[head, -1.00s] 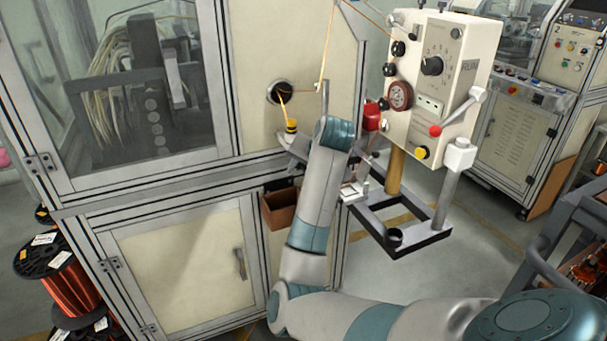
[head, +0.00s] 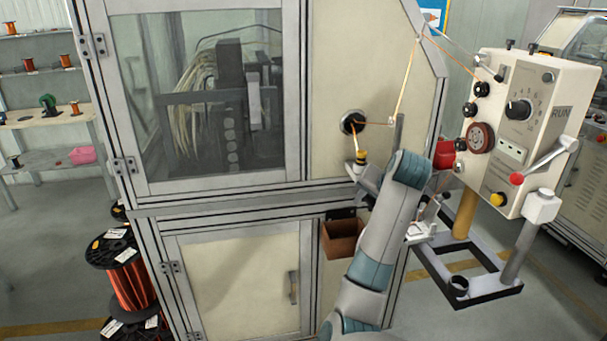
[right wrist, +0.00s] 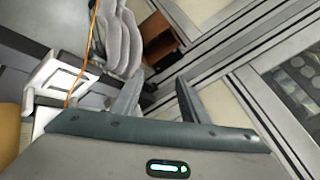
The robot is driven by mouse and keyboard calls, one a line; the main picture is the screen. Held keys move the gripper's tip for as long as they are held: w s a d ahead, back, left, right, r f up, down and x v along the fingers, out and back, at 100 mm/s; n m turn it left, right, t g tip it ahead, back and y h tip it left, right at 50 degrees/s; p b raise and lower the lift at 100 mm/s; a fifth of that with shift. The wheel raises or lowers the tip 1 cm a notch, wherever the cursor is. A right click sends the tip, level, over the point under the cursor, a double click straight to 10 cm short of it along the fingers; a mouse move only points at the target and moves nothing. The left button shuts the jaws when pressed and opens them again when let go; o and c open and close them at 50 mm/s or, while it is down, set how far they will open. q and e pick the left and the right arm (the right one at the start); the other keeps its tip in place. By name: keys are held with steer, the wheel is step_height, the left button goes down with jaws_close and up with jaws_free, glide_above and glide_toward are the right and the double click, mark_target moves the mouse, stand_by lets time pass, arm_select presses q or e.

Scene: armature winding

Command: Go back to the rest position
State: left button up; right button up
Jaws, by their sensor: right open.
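My right arm (head: 390,225) reaches up from the bottom in front of the winding machine's cabinet (head: 230,240). Its gripper is mostly hidden behind the wrist in the head view. In the right wrist view, the two dark fingers of my right gripper (right wrist: 157,98) stand apart with nothing between them. A brown open bin (right wrist: 160,42) lies beyond the fingers; it also shows in the head view (head: 343,238), left of the arm. My left gripper is not in view.
The control box (head: 520,130) with knobs and a red-tipped lever stands close to the right of my arm. An orange wire (head: 405,80) runs from above down to the cabinet front. Copper spools (head: 130,280) stand at lower left. Floor (head: 50,265) shows clear at far left.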

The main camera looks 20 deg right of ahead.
steer(key=shift+f, duration=0.1)
